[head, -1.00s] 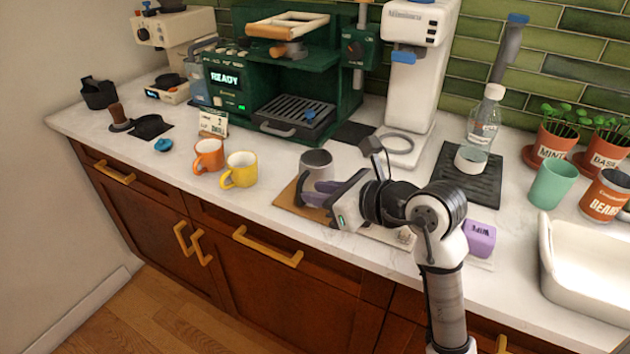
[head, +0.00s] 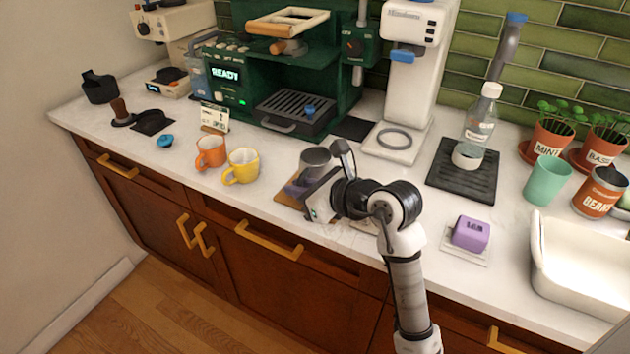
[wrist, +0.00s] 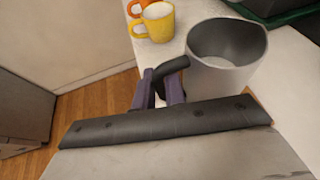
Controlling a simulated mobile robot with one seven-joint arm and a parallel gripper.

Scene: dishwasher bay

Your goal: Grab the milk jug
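The milk jug (head: 316,161) is a grey metal pitcher with a dark inside and a black handle. It stands upright on a brown mat (head: 287,195) near the counter's front edge. In the wrist view the jug (wrist: 222,66) is at the upper right, with its open top showing. My gripper (head: 303,188) is at the front of the jug. In the wrist view, the purple fingers of my gripper (wrist: 160,88) stand close together on both sides of the black handle and appear shut on it. The lower part of the handle is hidden between the fingers.
Yellow (head: 241,167) and orange (head: 210,153) mugs stand left of the jug. A green espresso machine (head: 238,101) and a white grinder (head: 411,90) are behind. A purple block (head: 470,233) and a white sink (head: 578,262) are to the right.

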